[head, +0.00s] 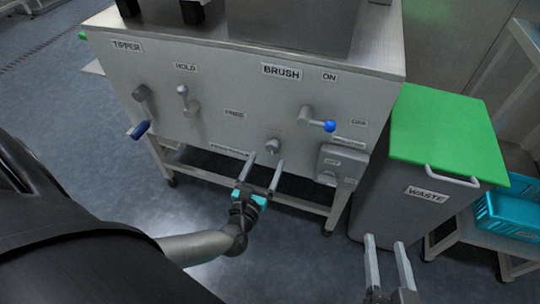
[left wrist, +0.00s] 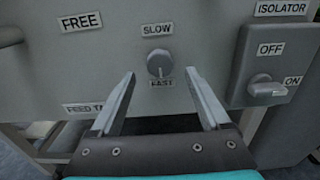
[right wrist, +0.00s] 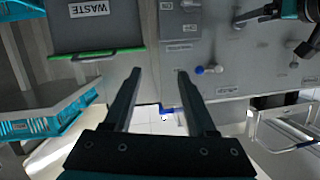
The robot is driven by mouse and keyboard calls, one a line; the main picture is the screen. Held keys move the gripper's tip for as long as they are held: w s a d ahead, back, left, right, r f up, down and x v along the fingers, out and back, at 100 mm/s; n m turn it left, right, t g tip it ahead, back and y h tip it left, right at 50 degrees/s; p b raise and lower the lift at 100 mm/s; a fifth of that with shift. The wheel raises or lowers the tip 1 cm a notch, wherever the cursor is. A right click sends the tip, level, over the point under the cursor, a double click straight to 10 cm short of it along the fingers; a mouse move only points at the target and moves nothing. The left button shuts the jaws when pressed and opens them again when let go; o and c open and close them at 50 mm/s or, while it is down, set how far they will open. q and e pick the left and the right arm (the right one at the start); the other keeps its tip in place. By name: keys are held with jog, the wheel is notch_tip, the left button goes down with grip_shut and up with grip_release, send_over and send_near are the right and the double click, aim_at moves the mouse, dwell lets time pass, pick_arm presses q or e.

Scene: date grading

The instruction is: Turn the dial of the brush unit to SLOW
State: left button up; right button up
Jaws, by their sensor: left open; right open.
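The brush unit's dial (left wrist: 160,64) is a small grey round knob on the grey front panel. A SLOW label (left wrist: 157,29) sits above it and a FAST label (left wrist: 161,84) below it. In the head view the dial (head: 273,146) is low on the panel, under the BRUSH sign (head: 282,72). My left gripper (left wrist: 160,78) is open, its fingers apart on either side below the dial, not touching it as far as I can see. I cannot tell which way the dial points. My right gripper (head: 386,240) is open and empty in front of the waste bin.
An isolator switch box (left wrist: 268,62) stands out from the panel right of the dial. A blue-tipped lever (head: 328,126) is above it. The green-lidded waste bin (head: 445,130) stands right of the unit, with a blue crate (head: 507,216) beyond it. Floor at left is clear.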

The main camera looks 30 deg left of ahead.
aim_at(272, 150)
pick_arm(q)
jog(key=shift+b+x, duration=0.45)
jog(key=shift+x, duration=1.45)
pick_arm(e)
jog(key=shift+s+a+r+m+t+y, duration=0.15)
jog(key=shift+s+a+r+t, duration=0.15)
jog(key=shift+t, duration=0.25)
jog(key=shift+s+a+r+m+t+y, duration=0.2)
jog(key=shift+r+t, duration=0.2)
jog(key=shift+t, duration=0.15)
pick_arm(q)
jog(key=shift+c, duration=0.2)
grip_shut()
